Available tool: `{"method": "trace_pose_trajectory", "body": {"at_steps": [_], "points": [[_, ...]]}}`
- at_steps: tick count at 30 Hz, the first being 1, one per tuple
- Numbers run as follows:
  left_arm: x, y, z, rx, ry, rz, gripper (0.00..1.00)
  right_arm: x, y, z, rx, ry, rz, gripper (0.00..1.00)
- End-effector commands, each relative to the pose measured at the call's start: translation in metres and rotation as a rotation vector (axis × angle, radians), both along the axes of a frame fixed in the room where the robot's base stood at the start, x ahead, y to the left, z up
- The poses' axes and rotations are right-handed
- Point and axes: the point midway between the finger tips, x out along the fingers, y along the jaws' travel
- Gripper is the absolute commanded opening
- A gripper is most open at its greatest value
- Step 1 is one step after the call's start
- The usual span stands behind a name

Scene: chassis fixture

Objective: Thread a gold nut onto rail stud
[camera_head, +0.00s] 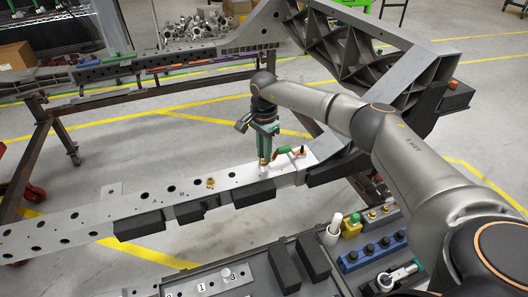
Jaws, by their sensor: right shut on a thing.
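The long grey rail (140,205) runs across the view from the lower left to the chassis frame at the right. My right gripper (267,160) points down at the right part of the rail, its green fingers close together. A small gold nut (262,163) shows at the fingertips, low against the rail top. The stud under it is hidden, so I cannot tell whether the nut is around it. Another gold nut (211,182) sits on the rail to the left. My left gripper is not in view.
A green-handled piece (283,151) lies on the rail beside the fingers. Black blocks (254,194) hang along the rail's near side. A blue holder (372,252), a yellow part (351,229) and a white cylinder (334,229) stand in front. The big grey chassis casting (350,50) rises behind.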

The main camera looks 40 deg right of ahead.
Motion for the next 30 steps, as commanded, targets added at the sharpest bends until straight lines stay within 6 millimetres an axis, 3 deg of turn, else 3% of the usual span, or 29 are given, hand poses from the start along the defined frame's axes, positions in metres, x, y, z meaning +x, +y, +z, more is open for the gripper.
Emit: {"method": "trace_pose_trajectory", "body": {"at_steps": [1,8,17,30], "points": [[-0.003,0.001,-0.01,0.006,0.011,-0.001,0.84,0.0,0.0,-0.002,0.0,0.0,0.0,0.0],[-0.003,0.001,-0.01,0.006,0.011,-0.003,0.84,0.0,0.0,-0.002,0.0,0.0,0.0,0.0],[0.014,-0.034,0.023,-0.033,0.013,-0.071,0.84,0.0,0.0,-0.002,0.0,0.0,0.001,0.0],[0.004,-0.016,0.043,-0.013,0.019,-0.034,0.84,-0.001,0.001,0.0,-0.001,0.004,-0.621,0.0]]}}
